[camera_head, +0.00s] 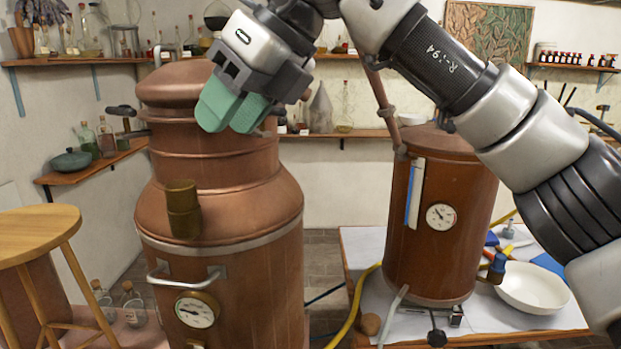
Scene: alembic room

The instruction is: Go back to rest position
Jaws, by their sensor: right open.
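My right arm reaches in from the right and across the top of the view. My right gripper (233,108) has green fingertip pads and hangs in front of the upper part of the large copper still (222,270). The pads point down and to the left, a small gap shows between them, and I see nothing held. The gripper hides part of the still's upper neck. My left gripper does not show.
A smaller copper vessel (440,240) with a gauge stands on a white-topped table (357,243), beside a white bowl (532,288). A wooden stool (38,232) is at the left. Shelves (95,172) with bottles line the walls.

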